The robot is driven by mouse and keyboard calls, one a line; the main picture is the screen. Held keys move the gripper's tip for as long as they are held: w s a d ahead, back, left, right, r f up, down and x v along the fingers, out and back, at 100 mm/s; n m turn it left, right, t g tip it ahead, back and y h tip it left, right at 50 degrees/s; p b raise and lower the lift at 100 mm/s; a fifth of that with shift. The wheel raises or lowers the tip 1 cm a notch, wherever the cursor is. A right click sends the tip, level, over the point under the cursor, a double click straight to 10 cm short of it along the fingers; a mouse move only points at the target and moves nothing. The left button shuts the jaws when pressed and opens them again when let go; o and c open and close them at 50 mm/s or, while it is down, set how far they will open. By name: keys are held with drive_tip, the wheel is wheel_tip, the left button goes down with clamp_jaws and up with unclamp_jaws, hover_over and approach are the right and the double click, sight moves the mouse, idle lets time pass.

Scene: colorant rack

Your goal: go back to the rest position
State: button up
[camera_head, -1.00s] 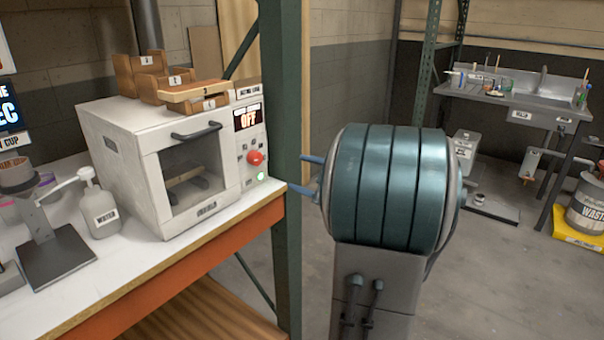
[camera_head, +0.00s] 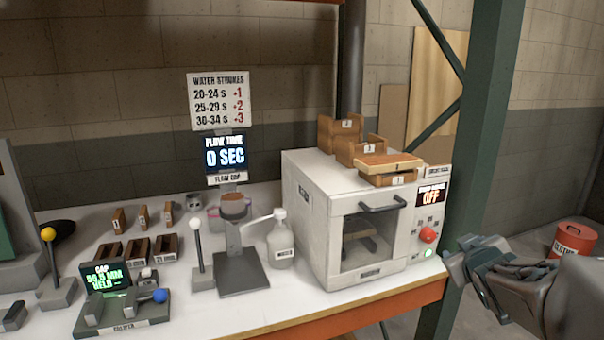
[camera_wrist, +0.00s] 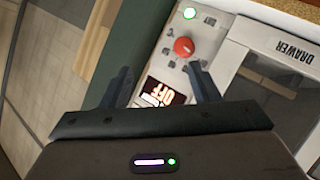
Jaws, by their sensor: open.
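My gripper (camera_head: 462,262) is at the right in the head view, beside the front right corner of a white chamber (camera_head: 318,215), with my arm coming in from the right edge. In the wrist view my gripper (camera_wrist: 165,78) has its two fingers apart with nothing held between them. Past the fingers are the chamber's display (camera_wrist: 165,93) reading OFF and a red knob (camera_wrist: 184,47). A green light (camera_wrist: 190,13) is lit. I cannot tell the exact gap between the fingers and the panel.
A green post (camera_head: 478,150) stands behind my gripper. Wooden holders (camera_head: 340,132) sit on the chamber. The white bench (camera_head: 190,300) carries a water bottle (camera_head: 281,240), a flow cup stand (camera_head: 240,270) and levers. A red bin (camera_head: 573,240) stands at the far right.

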drive_tip(key=s+a+f+m+g+y+p, duration=0.1)
drive_tip(key=s+a+m+g+y+p, duration=0.1)
drive_tip(key=s+a+g, duration=0.3)
drive_tip(key=s+a+f+m+g+y+p, duration=0.1)
drive_tip(key=s+a+g+p, duration=0.3)
drive_tip(key=s+a, duration=0.9)
drive_tip(key=s+f+g, duration=0.1)
drive_tip(key=s, duration=0.2)
drive_tip(key=shift+a+f+m+y, duration=0.25)
drive_tip(key=shift+m+y, duration=0.15)
